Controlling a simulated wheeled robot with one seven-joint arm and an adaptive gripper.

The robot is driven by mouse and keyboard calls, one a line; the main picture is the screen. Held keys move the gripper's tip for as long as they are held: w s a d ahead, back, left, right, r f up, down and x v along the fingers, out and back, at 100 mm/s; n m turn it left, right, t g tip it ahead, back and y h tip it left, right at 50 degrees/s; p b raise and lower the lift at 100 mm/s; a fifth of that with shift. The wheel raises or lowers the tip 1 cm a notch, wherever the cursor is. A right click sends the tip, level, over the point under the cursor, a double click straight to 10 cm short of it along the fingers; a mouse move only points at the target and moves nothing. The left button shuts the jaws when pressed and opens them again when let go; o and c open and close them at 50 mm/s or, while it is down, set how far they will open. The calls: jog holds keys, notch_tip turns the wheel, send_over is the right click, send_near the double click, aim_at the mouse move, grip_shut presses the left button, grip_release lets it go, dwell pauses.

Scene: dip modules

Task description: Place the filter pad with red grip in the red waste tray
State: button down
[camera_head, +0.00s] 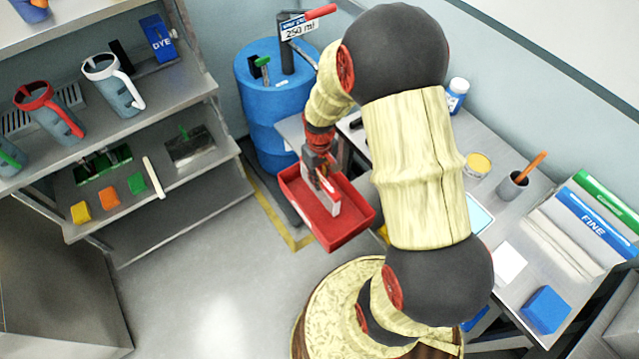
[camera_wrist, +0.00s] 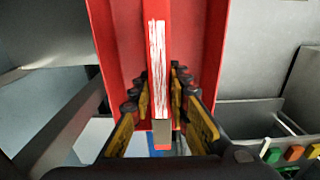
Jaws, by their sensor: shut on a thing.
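The red waste tray (camera_head: 352,232) stands at the left end of the work table, beside the blue drum. In the wrist view its red wall (camera_wrist: 218,40) frames the pad. My gripper (camera_head: 325,178) points down over the tray, its fingers (camera_wrist: 158,100) on both sides of the filter pad's red grip. The gripper is shut on the filter pad with red grip (camera_head: 334,203); its pale part shows within the tray's outline. In the wrist view the pad (camera_wrist: 158,45) is a narrow red and white strip. I cannot tell whether it touches the tray floor.
A blue drum (camera_head: 266,105) with a 250 ml dispenser stands behind the tray. Shelves (camera_head: 190,85) at the left hold jugs and orange, yellow and green blocks. The table (camera_head: 455,215) at the right holds a yellow-lidded jar (camera_head: 478,164) and a pen cup (camera_head: 512,184).

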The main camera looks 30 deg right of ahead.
jog(key=shift+a+f, duration=0.1)
jog(key=shift+f, duration=1.05)
jog(key=shift+f, duration=0.15)
jog(key=c, duration=1.7)
grip_release()
notch_tip(320, 180, up, 12)
jog(key=p, duration=0.3)
jog(key=shift+r, duration=0.25)
jog(key=s+a+r+t, duration=0.2)
jog(key=s+a+r, duration=0.2)
jog(key=r, duration=0.4)
jog(key=s+a+r+t, duration=0.1)
jog(key=s+a+r, duration=0.3)
jog(key=r, duration=0.5)
jog(key=s+a+r+t, duration=0.2)
jog(key=s+a+r, duration=0.2)
jog(key=s+r, duration=0.3)
jog(key=shift+s+r+t, duration=0.2)
jog(key=shift+r+t, duration=0.1)
jog(key=shift+r, duration=0.65)
